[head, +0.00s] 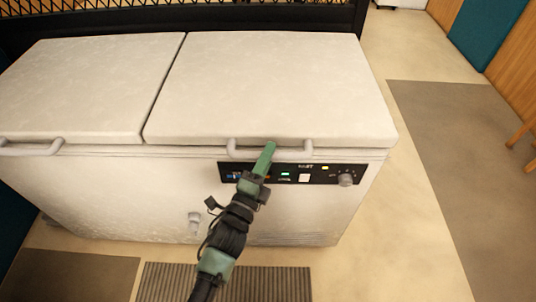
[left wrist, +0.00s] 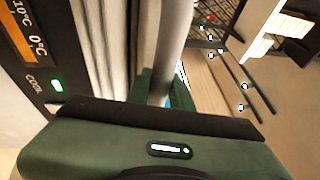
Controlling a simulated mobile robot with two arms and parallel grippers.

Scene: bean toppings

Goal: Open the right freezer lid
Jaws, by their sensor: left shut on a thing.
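The white chest freezer (head: 130,195) has two lids side by side, and both look shut. The right lid (head: 270,85) has a pale bar handle (head: 292,153) at its front edge. My left gripper (head: 268,150) reaches up to that handle from the front and is shut on its bar. In the left wrist view, the handle bar (left wrist: 173,45) runs between the green fingers (left wrist: 163,88), and the fingertips are partly hidden behind the gripper body. My right gripper is not in view.
The left lid (head: 85,85) has its own handle (head: 30,147). A control panel (head: 305,174) with a knob sits just under the right handle. A striped mat (head: 285,285) lies on the floor in front. Open floor (head: 410,200) lies to the right.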

